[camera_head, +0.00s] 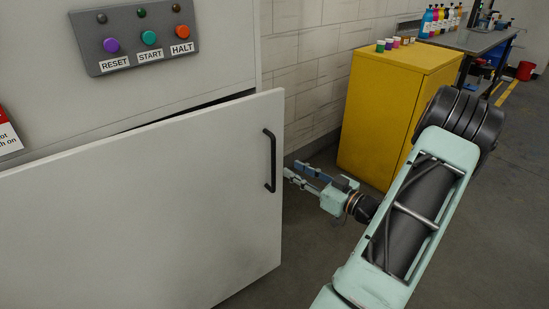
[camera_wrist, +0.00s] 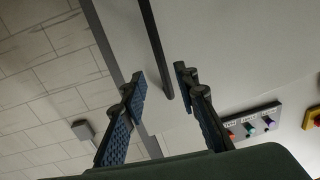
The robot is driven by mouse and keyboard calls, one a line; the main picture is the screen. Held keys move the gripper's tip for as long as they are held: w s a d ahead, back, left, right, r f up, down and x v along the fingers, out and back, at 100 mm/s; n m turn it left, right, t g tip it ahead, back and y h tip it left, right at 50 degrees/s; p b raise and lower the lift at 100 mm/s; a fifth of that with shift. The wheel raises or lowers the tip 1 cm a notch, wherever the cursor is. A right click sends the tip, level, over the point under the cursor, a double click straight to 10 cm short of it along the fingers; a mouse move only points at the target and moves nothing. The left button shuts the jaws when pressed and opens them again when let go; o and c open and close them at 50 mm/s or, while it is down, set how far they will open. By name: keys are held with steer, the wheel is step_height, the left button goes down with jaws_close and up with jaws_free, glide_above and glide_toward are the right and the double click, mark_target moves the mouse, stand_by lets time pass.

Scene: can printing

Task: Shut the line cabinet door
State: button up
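The line cabinet door (camera_head: 130,200) is a large pale panel and stands ajar, its right edge swung out from the cabinet body, with a dark gap along its top. Its black vertical handle (camera_head: 270,160) is near that right edge. My gripper (camera_head: 294,173) is just right of the door edge, pointing left toward the handle. In the wrist view the gripper (camera_wrist: 162,82) is open, with two separated dark fingers. The handle (camera_wrist: 158,50) shows between the fingertips in that view, with no clear contact. The door panel (camera_wrist: 225,50) lies beyond.
A control panel (camera_head: 140,72) with RESET, START and HALT buttons is on the cabinet above the door. A yellow cabinet (camera_head: 385,110) with small pots stands behind my arm. A workbench (camera_head: 465,40) with coloured bottles is at the back right. The floor (camera_head: 480,240) at right is clear.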

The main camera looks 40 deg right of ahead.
steer(key=w+a, duration=0.1)
steer(key=w, duration=0.8)
steer(key=shift+w+a+b, duration=0.2)
steer(key=shift+a+b, duration=0.15)
steer(key=shift+b, duration=0.1)
jaws_close()
